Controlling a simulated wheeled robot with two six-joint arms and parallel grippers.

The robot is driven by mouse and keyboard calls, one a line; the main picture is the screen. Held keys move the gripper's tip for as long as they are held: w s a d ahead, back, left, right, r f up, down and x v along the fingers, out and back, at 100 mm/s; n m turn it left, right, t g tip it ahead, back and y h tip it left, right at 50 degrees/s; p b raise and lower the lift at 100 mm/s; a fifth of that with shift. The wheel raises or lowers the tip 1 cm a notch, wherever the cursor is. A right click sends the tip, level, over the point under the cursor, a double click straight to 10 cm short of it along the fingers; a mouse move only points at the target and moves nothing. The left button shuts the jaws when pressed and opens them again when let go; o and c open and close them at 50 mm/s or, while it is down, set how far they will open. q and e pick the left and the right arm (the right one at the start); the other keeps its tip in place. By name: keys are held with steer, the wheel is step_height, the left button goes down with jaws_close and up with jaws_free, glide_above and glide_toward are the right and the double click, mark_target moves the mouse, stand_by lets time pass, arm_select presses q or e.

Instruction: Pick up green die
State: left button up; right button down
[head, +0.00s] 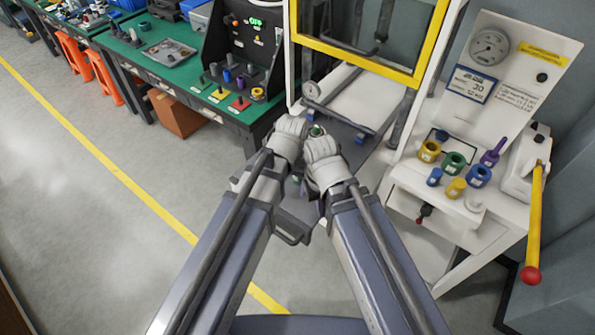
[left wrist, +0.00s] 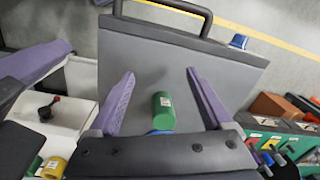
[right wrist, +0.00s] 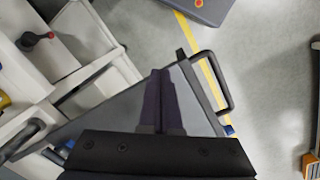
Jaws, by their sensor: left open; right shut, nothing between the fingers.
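A green cylinder (left wrist: 163,111) with a white label, which looks like a green die, shows in the left wrist view over a grey tray surface. My left gripper (left wrist: 161,73) is open, with one finger on each side of the cylinder and a gap to each. A blue piece (left wrist: 160,132) shows just below it, partly hidden by the gripper body. My right gripper (right wrist: 160,72) is shut and empty over the grey tray. In the head view my wrists hide the fingers; a small green piece (head: 317,130) shows between them. A green ring-shaped piece (head: 453,163) stands on the white press table.
The grey tray (left wrist: 225,80) has a black handle. Yellow, blue and purple pieces stand on the white press table (head: 410,178) at right, near a yellow lever (head: 536,215). A green-topped workbench (head: 150,65) is at upper left. The floor at lower left is clear.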

arm_select(q)
steer(key=shift+n+t+h, duration=0.3)
steer(key=shift+t+h, duration=0.2)
steer(key=shift+t, duration=0.1)
steer(key=w+r, duration=0.1)
steer(key=w, duration=0.1)
steer(key=w+d+p, duration=0.1)
steer(key=w, duration=0.2)
steer(key=w+d+r+p, duration=0.1)
steer(key=w, duration=0.1)
steer(key=shift+w+d+r, duration=0.25)
steer(key=shift+w+r, duration=0.05)
steer(key=f+b, duration=0.5)
steer(key=w+f+b, duration=0.1)
steer(key=f+b, duration=0.2)
steer(key=shift+s+r, duration=0.1)
steer(key=shift+c, duration=0.3)
jaws_close()
